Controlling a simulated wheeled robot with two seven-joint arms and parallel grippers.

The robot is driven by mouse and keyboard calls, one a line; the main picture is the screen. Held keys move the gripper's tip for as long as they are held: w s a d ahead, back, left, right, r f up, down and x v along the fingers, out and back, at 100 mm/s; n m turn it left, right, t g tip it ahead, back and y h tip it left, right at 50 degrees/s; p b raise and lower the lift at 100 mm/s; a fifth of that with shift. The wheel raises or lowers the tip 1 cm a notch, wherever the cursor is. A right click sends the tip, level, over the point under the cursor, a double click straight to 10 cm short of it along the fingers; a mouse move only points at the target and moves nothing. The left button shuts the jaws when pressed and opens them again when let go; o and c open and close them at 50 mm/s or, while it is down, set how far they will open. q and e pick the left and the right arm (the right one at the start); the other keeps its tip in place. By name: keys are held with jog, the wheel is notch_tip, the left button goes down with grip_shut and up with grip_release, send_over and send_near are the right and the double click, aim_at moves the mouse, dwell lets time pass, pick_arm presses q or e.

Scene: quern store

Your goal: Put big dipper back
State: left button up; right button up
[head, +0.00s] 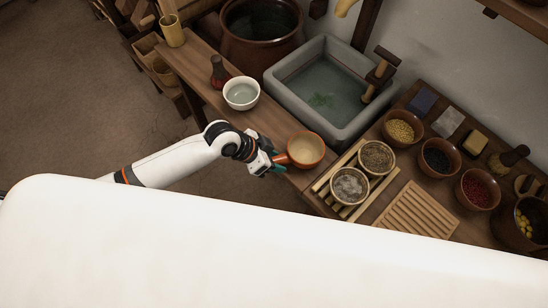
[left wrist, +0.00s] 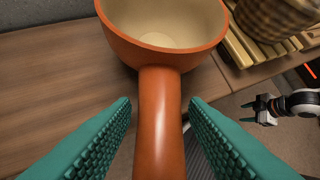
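The big dipper, an orange-brown bowl with a cream inside (head: 306,149), stands at the front edge of the wooden bench beside the stone sink. Its straight handle points toward my left gripper (head: 277,163). In the left wrist view the dipper's handle (left wrist: 160,120) runs between the two teal fingers of my left gripper (left wrist: 160,104). The fingers are open, one on each side of the handle, with a narrow gap showing on both sides. My right gripper (left wrist: 262,109) shows small at the right of the left wrist view, away from the dipper, with its fingers apparently apart.
A grey stone sink (head: 277,85) with water lies behind the dipper. A white bowl (head: 241,93) and a dark red bottle (head: 219,71) stand left. Two patterned bowls (head: 349,186) sit on a slatted rack close right. Several ingredient bowls stand farther right.

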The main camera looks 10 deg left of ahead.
pick_arm(q)
jog(key=shift+o, duration=0.4)
jog(key=shift+r, duration=0.1)
jog(key=v, duration=1.2)
jog(key=w+a+f+n+t+y, duration=0.1)
jog(key=w+a+f+n, duration=0.25)
jog(key=f, duration=0.45)
jog(key=w+a+f+n+t+y, duration=0.2)
jog(key=w+a+f, duration=0.2)
jog(key=f, duration=0.4)
jog(key=s+a+f+n+y, duration=0.1)
jog(key=s+a+f, duration=0.15)
jog(key=f, duration=0.35)
jog(key=s+a+f+n+y, duration=0.1)
jog(key=s+a+f, duration=0.1)
jog(key=s+f, duration=0.35)
jog(key=s+f+g, duration=0.1)
jog(key=s+f, duration=0.4)
jog(key=s, duration=0.4)
jog(key=s+d+f+g+y, duration=0.1)
jog(key=s+f+g, duration=0.1)
jog(key=s+f, duration=0.4)
jog(key=s+f+g, duration=0.1)
jog(key=s+f, duration=0.5)
jog(key=s, duration=0.7)
jog(key=shift+s+d+n+g+y, duration=0.25)
jog(key=shift+d+n+g+y, duration=0.05)
jog(key=shift+d+n+y, duration=0.15)
